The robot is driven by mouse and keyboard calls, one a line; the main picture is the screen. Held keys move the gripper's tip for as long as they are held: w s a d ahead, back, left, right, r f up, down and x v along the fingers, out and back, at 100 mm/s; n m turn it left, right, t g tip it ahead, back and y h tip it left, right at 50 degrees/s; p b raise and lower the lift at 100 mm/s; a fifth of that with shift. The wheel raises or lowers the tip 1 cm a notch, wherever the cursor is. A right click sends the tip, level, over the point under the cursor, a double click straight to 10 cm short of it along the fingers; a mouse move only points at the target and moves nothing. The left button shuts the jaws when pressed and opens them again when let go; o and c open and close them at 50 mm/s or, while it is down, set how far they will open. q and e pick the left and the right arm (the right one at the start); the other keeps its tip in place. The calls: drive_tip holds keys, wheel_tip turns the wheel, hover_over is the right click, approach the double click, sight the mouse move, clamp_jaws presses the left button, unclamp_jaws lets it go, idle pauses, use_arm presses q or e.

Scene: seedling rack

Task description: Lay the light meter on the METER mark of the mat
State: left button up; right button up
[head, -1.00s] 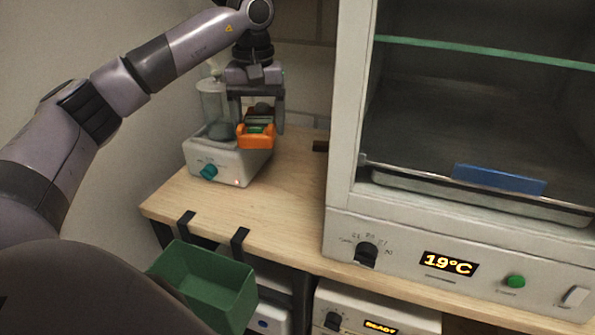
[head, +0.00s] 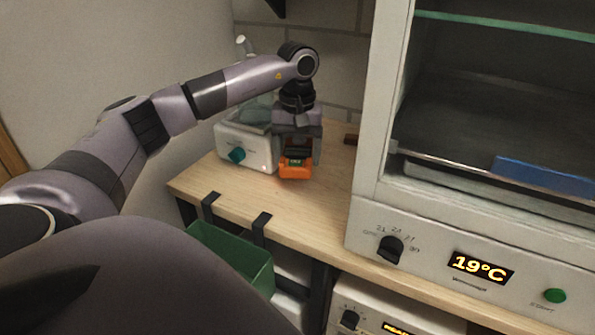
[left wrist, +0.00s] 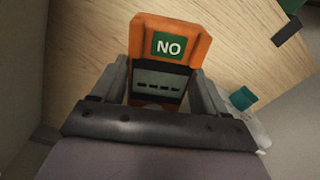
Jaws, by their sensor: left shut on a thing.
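My right gripper is not in view.
A white device (head: 226,137) with a teal knob stands just left of the meter. A grey cabinet (head: 365,215) reading 19°C stands to the right. A green bin (head: 262,277) hangs from the bench's front edge by black hooks. Bare bench (head: 290,215) lies in front of the meter.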

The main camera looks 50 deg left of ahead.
sight(298, 185)
use_arm(q)
drive_tip(key=shift+f, duration=2.75)
